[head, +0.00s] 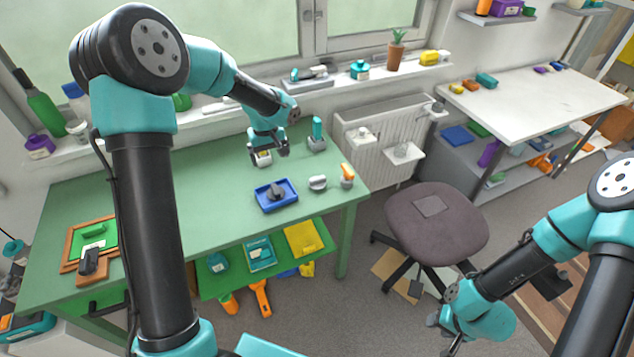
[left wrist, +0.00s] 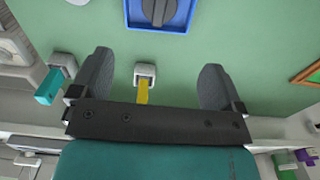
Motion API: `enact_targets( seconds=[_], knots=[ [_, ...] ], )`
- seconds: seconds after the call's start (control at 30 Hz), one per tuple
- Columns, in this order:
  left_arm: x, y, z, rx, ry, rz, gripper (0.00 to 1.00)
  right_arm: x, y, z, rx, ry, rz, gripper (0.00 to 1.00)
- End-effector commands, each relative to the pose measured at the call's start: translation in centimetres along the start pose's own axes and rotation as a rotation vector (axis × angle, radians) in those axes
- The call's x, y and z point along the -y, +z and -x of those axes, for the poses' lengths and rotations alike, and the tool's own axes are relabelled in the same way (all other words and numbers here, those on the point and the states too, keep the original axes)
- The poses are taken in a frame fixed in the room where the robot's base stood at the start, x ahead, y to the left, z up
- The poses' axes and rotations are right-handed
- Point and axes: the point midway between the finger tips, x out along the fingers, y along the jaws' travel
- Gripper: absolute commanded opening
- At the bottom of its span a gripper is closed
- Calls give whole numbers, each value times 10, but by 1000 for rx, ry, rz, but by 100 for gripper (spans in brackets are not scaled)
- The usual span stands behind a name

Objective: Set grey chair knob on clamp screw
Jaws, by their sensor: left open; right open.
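A dark grey knob (head: 277,190), which looks like the chair knob, lies in a blue tray (head: 262,205) on the green table; it also shows at the top of the left wrist view (left wrist: 158,10). My left gripper (head: 267,154) is open over the table behind the tray. A small pale block with a yellow part (left wrist: 144,84) shows between its spread fingers, not gripped. Similar pale pieces carry a teal part (head: 317,128) and an orange part (head: 347,170); I cannot tell which is the clamp screw. My right gripper (head: 446,328) is open and empty, low beside the chair.
A pale rounded piece (head: 318,182) lies right of the tray. A wooden frame (head: 75,245) lies at the table's left end. A brown chair (head: 437,222) stands right of the table, before a radiator (head: 378,140). The table's middle left is clear.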

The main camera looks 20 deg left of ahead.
Motion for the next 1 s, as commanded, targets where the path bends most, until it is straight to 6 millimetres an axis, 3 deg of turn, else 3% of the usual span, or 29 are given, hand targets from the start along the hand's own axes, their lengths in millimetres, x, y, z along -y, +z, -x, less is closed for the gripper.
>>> enact_targets(
  seconds=[0.27,0.37,0.6,0.7,0.8,1.0],
  knots=[
    [-5,-1,0,0,0,-1,94,0,0,0,0,0,0,43],
    [-24,-3,0,-1,-1,-5,94,0,0,0,0,0,0,43],
    [-112,-5,-1,-2,-1,-13,94,0,0,0,0,0,0,43],
    [-140,-2,-1,-1,-2,-15,94,0,0,0,0,0,0,43],
    [-152,-1,-1,-1,-3,-13,94,0,0,0,0,0,0,43],
    [-153,0,-1,-1,-3,-12,94,0,0,0,0,0,0,43]
  ],
)
